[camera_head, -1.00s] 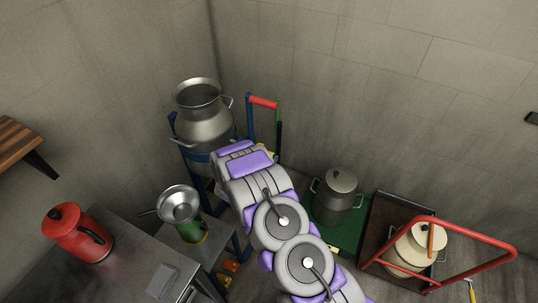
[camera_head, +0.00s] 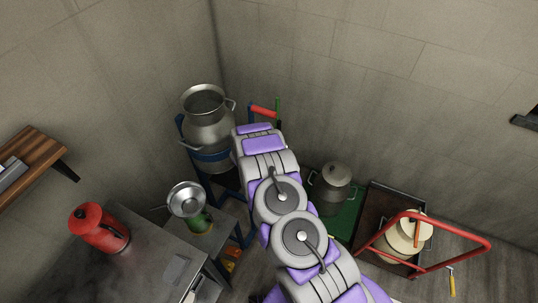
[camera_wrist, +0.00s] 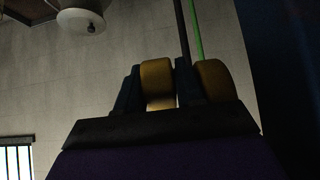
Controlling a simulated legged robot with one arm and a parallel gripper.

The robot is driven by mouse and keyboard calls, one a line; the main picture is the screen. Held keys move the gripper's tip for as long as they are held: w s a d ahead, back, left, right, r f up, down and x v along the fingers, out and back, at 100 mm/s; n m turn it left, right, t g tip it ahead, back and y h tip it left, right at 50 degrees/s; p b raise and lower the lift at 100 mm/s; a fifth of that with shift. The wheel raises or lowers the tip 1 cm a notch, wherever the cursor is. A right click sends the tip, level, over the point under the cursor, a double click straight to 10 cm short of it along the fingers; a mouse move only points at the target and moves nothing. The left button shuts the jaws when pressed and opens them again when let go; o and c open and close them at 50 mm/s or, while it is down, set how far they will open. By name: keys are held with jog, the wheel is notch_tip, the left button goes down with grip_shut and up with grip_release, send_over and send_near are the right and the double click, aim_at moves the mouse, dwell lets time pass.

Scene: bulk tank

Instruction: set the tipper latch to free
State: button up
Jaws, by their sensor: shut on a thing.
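The tipper is a blue frame (camera_head: 213,156) in the back corner. It holds an upright grey metal can (camera_head: 207,130). A red handle bar (camera_head: 264,110) and a thin green bar (camera_head: 278,107) rise at its right side. In the head view my arm covers the latch area and my gripper's fingertips. In the wrist view my gripper (camera_wrist: 177,88) shows blue and yellow fingers close together, near the tipper's right side. A dark rod (camera_wrist: 183,30) rises behind them beside the green bar (camera_wrist: 196,32). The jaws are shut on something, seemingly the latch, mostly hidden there.
A metal bench (camera_head: 150,263) with a red jug (camera_head: 98,228) is at the lower left. A steel funnel (camera_head: 187,199) stands near it. A lidded pot (camera_head: 332,186) and a red-handled cart (camera_head: 480,245) are at the right. Walls close in behind the tipper.

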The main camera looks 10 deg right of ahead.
jog(key=shift+w+r, duration=0.2)
jog(key=o, duration=1)
jog(key=shift+f, duration=0.15)
jog(key=shift+c, duration=0.2)
jog(key=shift+s+f+b, duration=0.1)
jog(key=shift+f+b, duration=0.1)
jog(key=shift+b, duration=0.6)
